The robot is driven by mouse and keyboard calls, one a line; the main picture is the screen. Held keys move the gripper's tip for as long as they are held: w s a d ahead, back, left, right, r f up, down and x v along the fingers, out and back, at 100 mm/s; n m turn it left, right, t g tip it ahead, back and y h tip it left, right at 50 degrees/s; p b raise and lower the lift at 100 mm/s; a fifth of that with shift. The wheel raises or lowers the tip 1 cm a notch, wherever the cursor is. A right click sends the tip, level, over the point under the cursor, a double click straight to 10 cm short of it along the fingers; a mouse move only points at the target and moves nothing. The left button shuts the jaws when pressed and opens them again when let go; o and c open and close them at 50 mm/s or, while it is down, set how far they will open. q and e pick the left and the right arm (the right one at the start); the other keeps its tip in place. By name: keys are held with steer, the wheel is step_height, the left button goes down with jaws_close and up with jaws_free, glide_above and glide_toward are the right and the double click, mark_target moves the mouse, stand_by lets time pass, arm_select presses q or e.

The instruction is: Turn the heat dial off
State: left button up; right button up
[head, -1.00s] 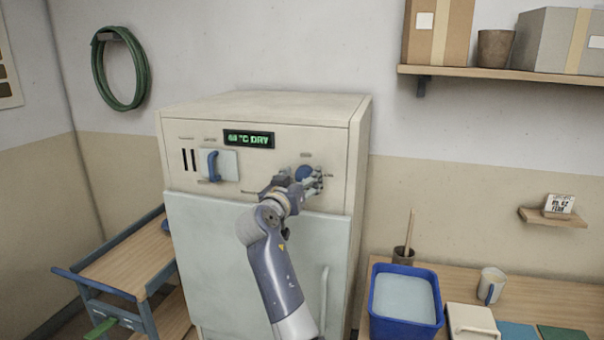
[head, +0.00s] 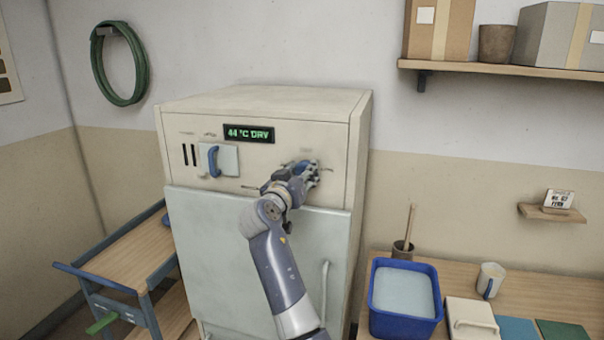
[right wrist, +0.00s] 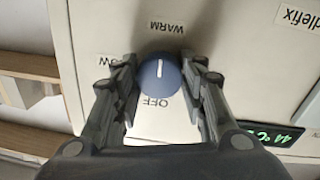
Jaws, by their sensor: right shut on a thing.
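The heat dial (right wrist: 160,78) is a round blue knob with a white pointer line, on the cream front panel of the cabinet (head: 262,170). In the right wrist view the pointer is toward the WARM label, opposite the OFF label (right wrist: 156,102); a partly covered label, apparently LOW, is at the left. My right gripper (right wrist: 158,85) has a finger on each side of the dial and is shut on it. In the head view my right gripper (head: 305,177) hides most of the dial. My left gripper is not in view.
The green display (head: 249,134) reads 44 °C DRY. A blue lever (head: 213,160) is left of the dial. The cabinet door (head: 230,250) is closed. A wooden cart (head: 125,255) stands left; a table with a blue basin (head: 405,330) stands right.

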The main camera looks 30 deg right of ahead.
steer(key=m+t+p, duration=0.1)
steer(key=m+p, duration=0.6)
steer(key=m, duration=1)
steer(key=m+y+p, duration=0.1)
steer(key=m+p, duration=0.6)
steer(key=m, duration=1.1)
steer(key=shift+s+d+m+t, duration=0.1)
steer(key=shift+s+m+t, duration=0.05)
steer(key=shift+m+t, duration=0.2)
steer(key=o, duration=1.1)
steer(key=shift+c, duration=0.2)
